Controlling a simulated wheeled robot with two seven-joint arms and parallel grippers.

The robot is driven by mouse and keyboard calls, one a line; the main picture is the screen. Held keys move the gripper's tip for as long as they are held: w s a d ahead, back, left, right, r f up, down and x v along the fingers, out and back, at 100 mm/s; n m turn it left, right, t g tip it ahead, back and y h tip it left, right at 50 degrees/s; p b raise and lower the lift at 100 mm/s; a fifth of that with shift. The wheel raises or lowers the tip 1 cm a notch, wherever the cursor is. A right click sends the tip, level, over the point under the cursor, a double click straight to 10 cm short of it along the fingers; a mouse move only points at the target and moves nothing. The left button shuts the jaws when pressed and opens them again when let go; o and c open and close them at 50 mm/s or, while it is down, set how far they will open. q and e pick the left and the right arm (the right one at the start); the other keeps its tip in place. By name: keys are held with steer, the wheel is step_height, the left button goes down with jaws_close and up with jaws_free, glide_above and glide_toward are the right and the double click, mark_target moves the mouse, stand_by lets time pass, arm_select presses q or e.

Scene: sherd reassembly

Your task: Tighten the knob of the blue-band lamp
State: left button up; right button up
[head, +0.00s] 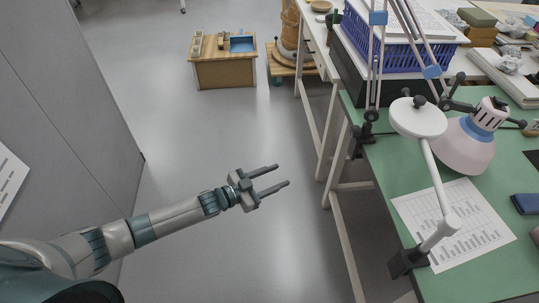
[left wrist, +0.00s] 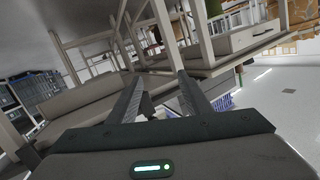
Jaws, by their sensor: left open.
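The blue-band lamp (head: 465,148) stands on the green table at the right of the head view. Its pale pink shade has a blue band, and its arms carry blue sleeves. Black knobs (head: 459,77) show at its joint near the shade. A black clamp (head: 364,135) holds its arms at the table's left edge. My left gripper (head: 282,175) is open and empty over the floor, left of the table and well apart from the lamp. Its two fingers also show in the left wrist view (left wrist: 158,90), with nothing between them. My right gripper is not in view.
A white round-headed lamp (head: 418,118) on a black clamp (head: 407,262) stands in front of the blue-band lamp. A printed sheet (head: 462,245) lies on the green table (head: 393,172). A blue basket (head: 405,58) is behind. The floor around my left gripper is clear.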

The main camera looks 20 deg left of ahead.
arm_select(q)
steer(key=s+a+f+n+g+y+p, duration=0.1)
steer(key=s+f+n+g+y+p, duration=0.3)
steer(key=s+f, duration=1.1)
steer(key=s+a+f+n+g+y, duration=0.1)
steer(key=s+f+n+y, duration=0.1)
steer(key=s+f, duration=0.4)
steer(key=s+a+f+n+g+y, duration=0.1)
steer(key=s+f, duration=0.6)
steer(key=s, duration=0.8)
steer(key=shift+n+g+y+p, duration=0.4)
steer(key=shift+n+g+y, duration=0.1)
steer(key=shift+y, duration=0.6)
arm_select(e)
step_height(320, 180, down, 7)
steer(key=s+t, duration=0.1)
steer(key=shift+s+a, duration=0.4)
